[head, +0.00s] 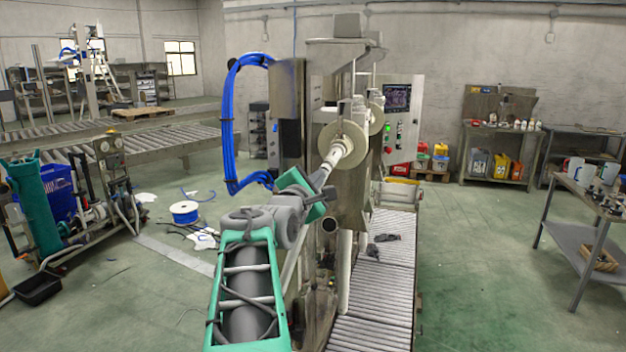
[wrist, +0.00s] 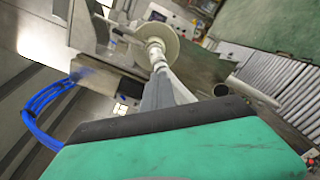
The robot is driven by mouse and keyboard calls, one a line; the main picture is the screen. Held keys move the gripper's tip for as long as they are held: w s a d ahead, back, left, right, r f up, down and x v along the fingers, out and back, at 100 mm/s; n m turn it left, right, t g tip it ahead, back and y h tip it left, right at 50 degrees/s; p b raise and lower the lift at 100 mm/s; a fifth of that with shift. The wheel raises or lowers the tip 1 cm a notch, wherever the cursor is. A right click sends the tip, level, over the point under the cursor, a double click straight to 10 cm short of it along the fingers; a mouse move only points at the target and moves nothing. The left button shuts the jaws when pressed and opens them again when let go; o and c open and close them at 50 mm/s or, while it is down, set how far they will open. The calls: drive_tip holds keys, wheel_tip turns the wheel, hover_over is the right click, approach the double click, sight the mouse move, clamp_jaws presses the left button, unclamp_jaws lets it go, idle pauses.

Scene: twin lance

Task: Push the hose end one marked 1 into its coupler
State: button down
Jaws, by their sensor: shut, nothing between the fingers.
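A pale lance end (head: 338,156) with a round cream disc (head: 355,136) points from the steel machine toward my arm. I take it for the hose end, but no mark 1 is readable. It also shows in the wrist view (wrist: 156,54), its disc (wrist: 170,38) behind it. My gripper (head: 322,183) is shut, its tips close to the lance's near end; I cannot tell whether they touch. In the wrist view my gripper (wrist: 161,72) lines up with the lance. A second disc (head: 376,119) sits farther back. The coupler cannot be made out.
Blue hoses (head: 228,125) loop at the machine's left. A roller conveyor (head: 375,285) runs below the lances, with a dark object (head: 386,238) on it. A control panel (head: 398,112) stands behind. Open floor (head: 475,260) lies to the right before a side table (head: 588,190).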

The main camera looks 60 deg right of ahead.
drive_tip(key=shift+w+d+p, duration=0.15)
drive_tip(key=shift+d+p, duration=0.05)
drive_tip(key=shift+d, duration=0.55)
drive_tip(key=shift+w+d+p, duration=0.1)
drive_tip(key=shift+d+p, duration=0.1)
drive_tip(key=shift+d, duration=0.5)
drive_tip(key=shift+w+d, duration=0.1)
drive_tip(key=shift+d, duration=0.15)
drive_tip(key=a, duration=0.1)
drive_tip(key=a+b, duration=0.1)
drive_tip(key=a, duration=0.1)
drive_tip(key=shift+s+b, duration=0.3)
drive_tip(key=b, duration=0.2)
approach(324, 169)
drive_tip(key=a, duration=0.3)
drive_tip(key=shift+s+f, duration=0.1)
drive_tip(key=shift+s, duration=0.2)
